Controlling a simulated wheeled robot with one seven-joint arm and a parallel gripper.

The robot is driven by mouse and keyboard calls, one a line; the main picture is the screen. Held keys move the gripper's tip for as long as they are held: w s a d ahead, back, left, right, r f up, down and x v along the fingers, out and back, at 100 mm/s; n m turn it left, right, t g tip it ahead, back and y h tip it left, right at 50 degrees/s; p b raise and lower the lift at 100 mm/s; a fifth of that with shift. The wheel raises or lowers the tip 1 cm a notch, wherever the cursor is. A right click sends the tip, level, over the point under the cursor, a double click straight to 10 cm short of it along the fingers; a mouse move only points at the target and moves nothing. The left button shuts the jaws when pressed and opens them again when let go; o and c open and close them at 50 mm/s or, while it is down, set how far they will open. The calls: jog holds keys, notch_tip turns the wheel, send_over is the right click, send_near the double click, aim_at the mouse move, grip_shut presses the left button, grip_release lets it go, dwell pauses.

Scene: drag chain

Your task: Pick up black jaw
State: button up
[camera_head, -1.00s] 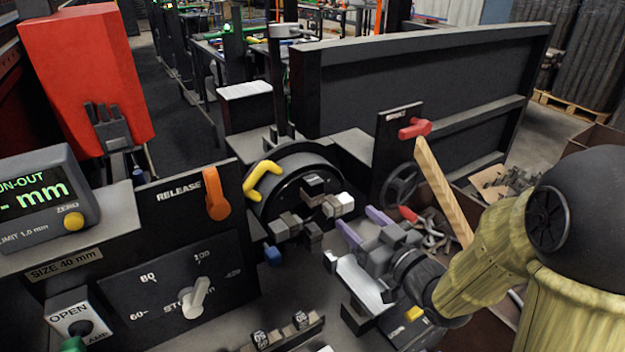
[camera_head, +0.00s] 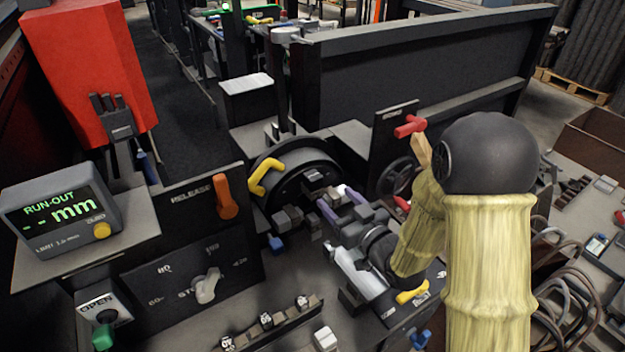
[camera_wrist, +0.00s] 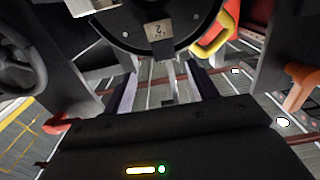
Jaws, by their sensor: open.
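The round black chuck (camera_head: 268,205) stands on the machine at the centre of the head view, with several dark and grey jaw blocks on its face. A dark jaw block (camera_head: 312,174) is near its middle. In the wrist view a block marked 2 (camera_wrist: 160,31) sits on the black chuck face. My gripper (camera_head: 341,206) is open, its two purple fingers pointing at the chuck. In the wrist view my gripper (camera_wrist: 166,88) shows a finger at each side and nothing clearly held between them. I cannot tell whether a finger touches a jaw.
A yellow handle (camera_head: 262,178) is on the chuck's left, and an orange release lever (camera_head: 224,196) further left. A rack (camera_head: 284,322) with small numbered blocks lies in front.

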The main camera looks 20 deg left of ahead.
aim_at(318, 182)
jog(key=shift+x, duration=1.2)
jog(key=p+x, duration=0.1)
jog(key=x, duration=0.3)
jog(key=shift+a+r+p, duration=0.2)
jog(key=shift+a+p, duration=0.15)
jog(key=shift+a, duration=0.2)
jog(key=shift+w+a, duration=0.15)
jog(key=shift+w, duration=0.05)
jog(key=c, duration=1.2)
jog(key=shift+o, duration=0.2)
